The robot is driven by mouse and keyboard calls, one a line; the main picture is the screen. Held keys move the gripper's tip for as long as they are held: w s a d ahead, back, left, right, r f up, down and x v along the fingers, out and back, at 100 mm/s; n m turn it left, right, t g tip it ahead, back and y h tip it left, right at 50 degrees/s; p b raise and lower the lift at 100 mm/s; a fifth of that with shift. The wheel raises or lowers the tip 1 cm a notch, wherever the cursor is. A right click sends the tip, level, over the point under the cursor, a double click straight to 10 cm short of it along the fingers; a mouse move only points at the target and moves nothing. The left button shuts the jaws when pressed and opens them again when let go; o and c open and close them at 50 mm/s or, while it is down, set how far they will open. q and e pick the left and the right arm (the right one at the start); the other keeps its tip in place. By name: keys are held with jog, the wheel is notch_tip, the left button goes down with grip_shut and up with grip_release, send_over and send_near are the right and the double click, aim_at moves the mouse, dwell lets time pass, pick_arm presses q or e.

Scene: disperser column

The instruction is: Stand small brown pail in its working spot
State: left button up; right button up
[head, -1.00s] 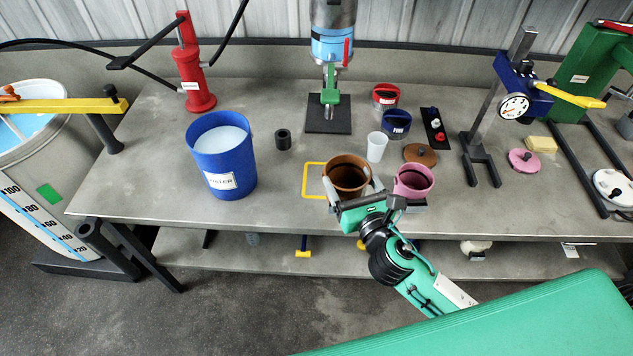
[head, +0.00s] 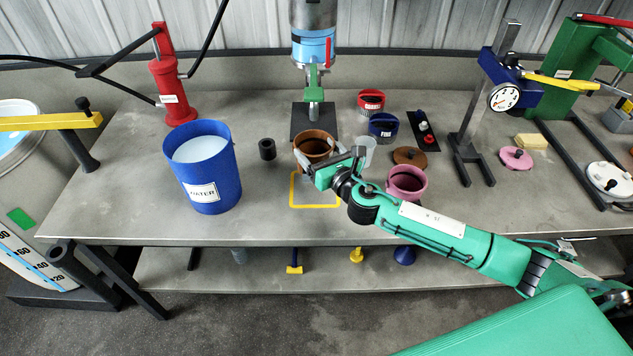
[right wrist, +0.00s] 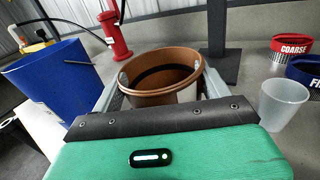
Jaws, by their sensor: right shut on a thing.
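The small brown pail (head: 315,144) is upright in my right gripper (head: 319,157), just in front of the black pad (head: 299,123) under the blue and green disperser column (head: 313,50). The yellow square outline (head: 293,191) on the table lies nearer to me than the pail and is bare. My left gripper is not in view.
A blue water bucket (head: 208,180) stands left, with a small black cylinder (head: 267,149) between it and the pail. A translucent cup (head: 369,152) and a pink pail (head: 406,184) are close on the right. Red (head: 371,103) and blue (head: 383,126) containers stand behind.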

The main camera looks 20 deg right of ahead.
notch_tip(320, 180, down, 3)
jog(key=shift+f, duration=0.15)
jog(key=shift+f+b, duration=0.3)
notch_tip(320, 180, down, 3)
jog(key=shift+f+b, duration=0.2)
jog(key=shift+b, duration=0.2)
jog(key=shift+f, duration=0.3)
jog(key=o, duration=0.8)
jog(key=shift+o, duration=1.4)
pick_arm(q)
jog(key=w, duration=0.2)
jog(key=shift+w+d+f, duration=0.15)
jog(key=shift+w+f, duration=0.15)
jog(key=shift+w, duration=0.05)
